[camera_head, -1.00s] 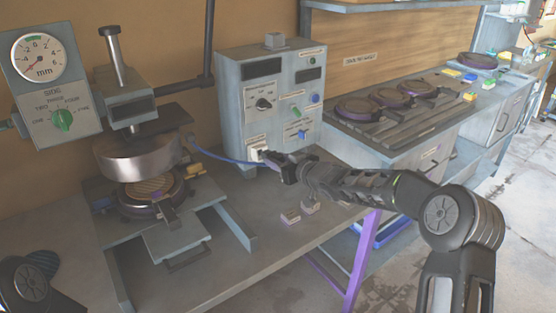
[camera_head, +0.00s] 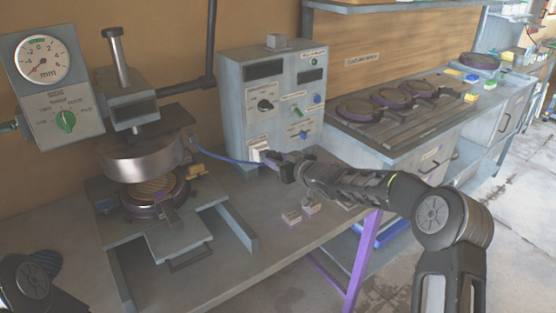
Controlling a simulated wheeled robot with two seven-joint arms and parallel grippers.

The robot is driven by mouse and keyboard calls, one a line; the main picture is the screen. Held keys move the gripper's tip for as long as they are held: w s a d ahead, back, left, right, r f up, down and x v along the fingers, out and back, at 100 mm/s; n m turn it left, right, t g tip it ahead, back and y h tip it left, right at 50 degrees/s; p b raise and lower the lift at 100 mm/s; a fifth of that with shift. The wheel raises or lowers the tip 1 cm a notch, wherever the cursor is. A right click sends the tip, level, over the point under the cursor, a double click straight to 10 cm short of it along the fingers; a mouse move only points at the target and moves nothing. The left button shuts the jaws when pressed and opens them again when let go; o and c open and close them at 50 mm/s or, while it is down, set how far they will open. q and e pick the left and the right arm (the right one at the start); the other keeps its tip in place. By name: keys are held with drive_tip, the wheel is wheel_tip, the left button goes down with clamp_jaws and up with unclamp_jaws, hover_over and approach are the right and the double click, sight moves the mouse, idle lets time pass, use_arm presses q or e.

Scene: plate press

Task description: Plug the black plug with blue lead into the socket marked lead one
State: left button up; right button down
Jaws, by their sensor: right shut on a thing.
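My right gripper (camera_head: 272,160) is at the lower front of the grey control box (camera_head: 237,95), close to a white panel (camera_head: 257,148) on its face. It is shut on the black plug, which is mostly hidden by the fingers. The blue lead (camera_head: 225,159) runs from the heated press (camera_head: 150,155) on the left to the gripper's tip. I cannot tell whether the plug touches the socket or is inside it, and the socket markings are too small to read. My left arm shows at the lower left corner; its gripper is out of view.
A dial gauge (camera_head: 41,58) stands at the upper left. Round plates (camera_head: 390,95) lie on a rack at the right. The bench front is clear.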

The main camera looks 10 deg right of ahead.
drive_tip(key=shift+p+x, duration=0.75)
drive_tip(key=shift+x, duration=0.45)
drive_tip(key=c, duration=0.9)
unclamp_jaws()
drive_tip(key=shift+s+d, duration=0.2)
drive_tip(key=shift+s, duration=0.2)
drive_tip(key=b+v, duration=0.1)
drive_tip(key=v, duration=0.6)
drive_tip(key=shift+a+r, duration=0.1)
drive_tip(key=shift+a, duration=0.05)
